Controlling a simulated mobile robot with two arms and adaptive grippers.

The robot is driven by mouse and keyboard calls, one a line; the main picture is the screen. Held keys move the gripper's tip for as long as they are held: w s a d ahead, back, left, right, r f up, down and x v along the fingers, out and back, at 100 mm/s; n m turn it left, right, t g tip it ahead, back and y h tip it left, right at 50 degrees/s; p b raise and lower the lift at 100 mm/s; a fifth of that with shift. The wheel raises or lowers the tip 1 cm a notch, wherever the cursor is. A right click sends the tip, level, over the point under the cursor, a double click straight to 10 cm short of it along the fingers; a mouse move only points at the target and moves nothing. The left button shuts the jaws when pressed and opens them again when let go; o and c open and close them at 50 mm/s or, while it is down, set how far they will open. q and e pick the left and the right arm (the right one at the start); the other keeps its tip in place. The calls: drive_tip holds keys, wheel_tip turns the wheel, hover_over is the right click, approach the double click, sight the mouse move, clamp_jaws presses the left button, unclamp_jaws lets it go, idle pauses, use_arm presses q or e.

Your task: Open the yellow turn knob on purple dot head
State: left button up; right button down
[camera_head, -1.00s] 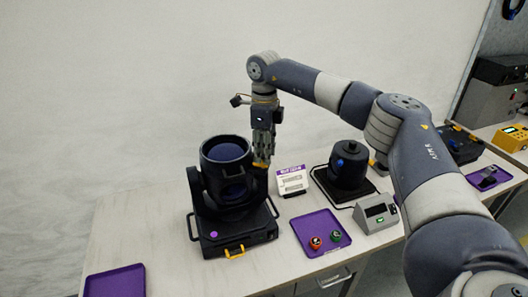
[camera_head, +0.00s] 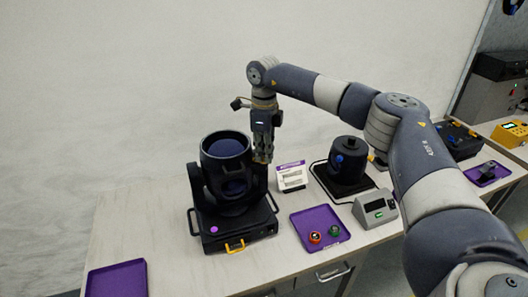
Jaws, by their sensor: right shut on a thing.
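The black moving head with the purple dot (camera_head: 213,229) on its base stands on the table at centre left, its round lens (camera_head: 226,148) facing up. My right gripper (camera_head: 262,158) points down at the right side of its yoke. It is shut on the yellow turn knob there. The fingers hide nearly all of the knob, so how far it is turned cannot be seen. My left gripper is not in view.
A yellow handle (camera_head: 235,246) is on the front of the base. A small white sign (camera_head: 291,177) stands close right of the gripper. An empty purple tray (camera_head: 116,279) lies front left.

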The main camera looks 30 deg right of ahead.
drive_tip(key=shift+m, duration=0.6)
drive_tip(key=m, duration=0.6)
drive_tip(key=shift+a+r, duration=0.1)
drive_tip(key=m, duration=0.3)
drive_tip(key=shift+m, duration=0.3)
drive_tip(key=m, duration=0.3)
drive_tip(key=shift+a+m, duration=0.1)
drive_tip(key=shift+m, duration=0.2)
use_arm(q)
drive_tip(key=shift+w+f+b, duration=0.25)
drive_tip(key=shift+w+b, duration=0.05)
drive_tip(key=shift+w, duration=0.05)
use_arm(e)
drive_tip(key=shift+w+r+m, duration=0.1)
drive_tip(key=shift+m, duration=1.8)
drive_tip(key=c, duration=1.8)
unclamp_jaws()
drive_tip(key=shift+o, duration=0.2)
drive_tip(key=shift+a, duration=0.1)
